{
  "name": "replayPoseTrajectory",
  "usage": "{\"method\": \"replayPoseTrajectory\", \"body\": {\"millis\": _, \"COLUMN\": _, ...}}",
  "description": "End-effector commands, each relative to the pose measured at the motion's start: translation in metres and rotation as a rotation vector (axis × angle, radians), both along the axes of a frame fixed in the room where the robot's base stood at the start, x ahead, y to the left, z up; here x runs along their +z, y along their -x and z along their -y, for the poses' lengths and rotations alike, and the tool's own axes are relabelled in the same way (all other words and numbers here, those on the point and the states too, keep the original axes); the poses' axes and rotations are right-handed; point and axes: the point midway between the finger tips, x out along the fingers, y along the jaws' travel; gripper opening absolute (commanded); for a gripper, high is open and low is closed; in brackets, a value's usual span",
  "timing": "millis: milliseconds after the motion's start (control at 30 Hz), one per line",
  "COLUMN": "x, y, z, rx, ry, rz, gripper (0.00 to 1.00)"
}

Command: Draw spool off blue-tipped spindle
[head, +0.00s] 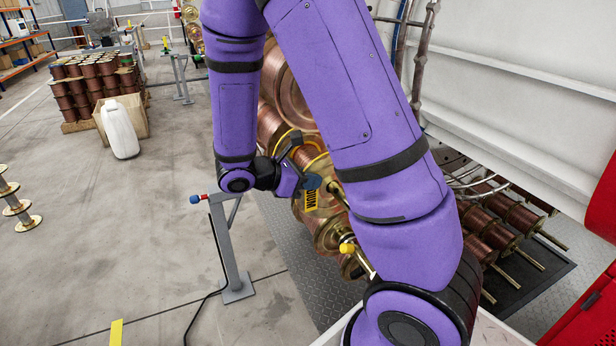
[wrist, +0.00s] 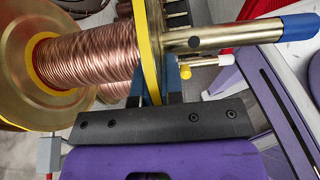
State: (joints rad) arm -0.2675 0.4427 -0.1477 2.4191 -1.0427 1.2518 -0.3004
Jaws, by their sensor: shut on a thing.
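The spool (wrist: 85,55) has copper wire and brass flanges, the near one edged in yellow (wrist: 149,50). The blue-tipped spindle (wrist: 225,36) sticks out through this flange to the right, its blue tip (wrist: 299,27) bare in the wrist view. The spool is still around the spindle. My gripper (wrist: 154,88) is shut on the yellow-edged flange, its fingers one on each side.
A grey post (head: 230,250) with a red and blue knob stands at left. A spool rack (head: 505,225) is at right.

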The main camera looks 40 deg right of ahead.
Motion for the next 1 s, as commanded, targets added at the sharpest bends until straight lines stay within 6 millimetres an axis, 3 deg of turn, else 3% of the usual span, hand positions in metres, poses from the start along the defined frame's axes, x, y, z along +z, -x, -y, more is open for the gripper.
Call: {"method": "replayPoseTrajectory", "body": {"millis": 1000, "x": 0.003, "y": 0.045, "z": -0.013, "rx": -0.001, "ry": 0.003, "rz": 0.002, "gripper": 0.0}}
